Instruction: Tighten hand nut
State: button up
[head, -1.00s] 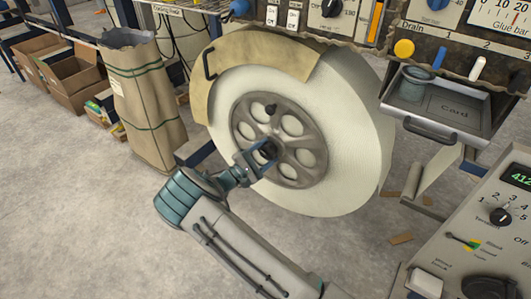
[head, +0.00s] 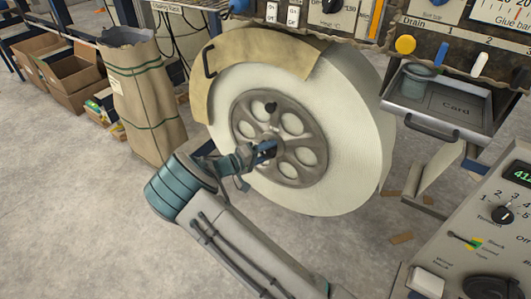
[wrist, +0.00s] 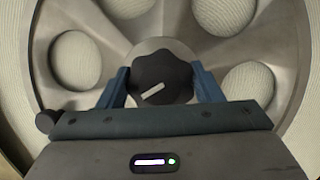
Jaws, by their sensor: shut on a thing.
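The hand nut (wrist: 160,78) is a dark, lobed knob with a white mark, at the middle of the grey spoked hub. In the wrist view my gripper (wrist: 160,84) has one blue finger on each side of it and is shut on it. The white mark slants up to the right. In the head view my gripper (head: 265,151) is at the center of the hub (head: 283,177) and mostly hides the nut. The hub sits in a large white roll (head: 350,130).
A tan curved cover (head: 262,60) with a black handle spans the roll's upper left. A tall brown paper bag (head: 145,100) stands to the left. An open drawer (head: 450,104) and a control panel (head: 480,225) are to the right.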

jog(key=shift+a+m+y, duration=0.2)
jog(key=shift+m+y, duration=0.3)
jog(key=shift+m, duration=0.3)
jog(key=shift+b, duration=0.3)
jog(key=o, duration=1)
jog(key=shift+c, duration=0.2)
jog(key=shift+d, duration=0.1)
jog(key=p+v, duration=0.4)
jog(key=v, duration=0.9)
jog(key=shift+s+a, duration=0.15)
jog(key=shift+a, duration=0.25)
jog(key=shift+r, duration=0.1)
